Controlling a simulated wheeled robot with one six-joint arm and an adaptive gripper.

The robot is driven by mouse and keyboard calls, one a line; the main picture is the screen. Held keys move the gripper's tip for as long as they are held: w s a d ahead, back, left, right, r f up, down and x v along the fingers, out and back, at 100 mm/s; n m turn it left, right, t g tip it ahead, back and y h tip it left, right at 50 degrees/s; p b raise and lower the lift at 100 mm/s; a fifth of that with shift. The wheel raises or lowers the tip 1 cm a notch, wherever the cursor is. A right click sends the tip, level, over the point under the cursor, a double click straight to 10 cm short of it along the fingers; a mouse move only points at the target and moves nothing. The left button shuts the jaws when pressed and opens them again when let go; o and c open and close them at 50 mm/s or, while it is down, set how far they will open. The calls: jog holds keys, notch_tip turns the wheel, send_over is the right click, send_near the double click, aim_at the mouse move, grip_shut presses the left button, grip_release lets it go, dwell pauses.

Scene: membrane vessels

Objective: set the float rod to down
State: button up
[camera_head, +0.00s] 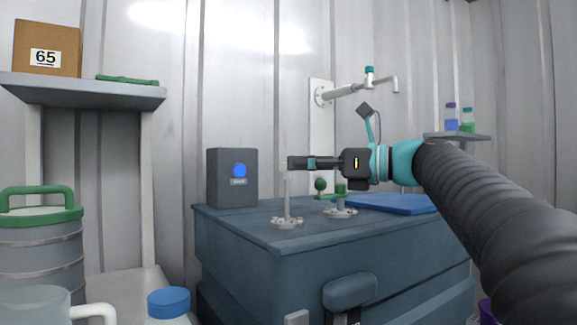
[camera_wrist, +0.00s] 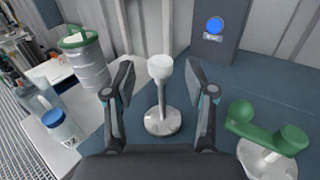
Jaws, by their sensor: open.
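A white upright rod, which looks like the float rod (camera_head: 287,192), stands on a round bolted flange on the blue-grey cabinet top. In the wrist view the rod (camera_wrist: 161,95) has a wider white cap at its top and a round base below. My gripper (camera_head: 291,163) is level with the rod's upper end and points left. In the wrist view my gripper (camera_wrist: 161,80) is open, one finger on each side of the rod's upper part, with gaps visible. The head view hides part of the rod's top behind the fingers.
A green-handled valve (camera_head: 340,206) on a white flange stands right of the rod; its green handle also shows in the wrist view (camera_wrist: 265,130). A dark box with a blue button (camera_head: 238,170) stands behind left. A blue mat (camera_head: 395,204) lies right. A white tap (camera_head: 345,92) is on the wall.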

jog(key=shift+x, duration=1.9)
jog(key=shift+c, duration=0.3)
jog(key=shift+f, duration=0.1)
grip_shut()
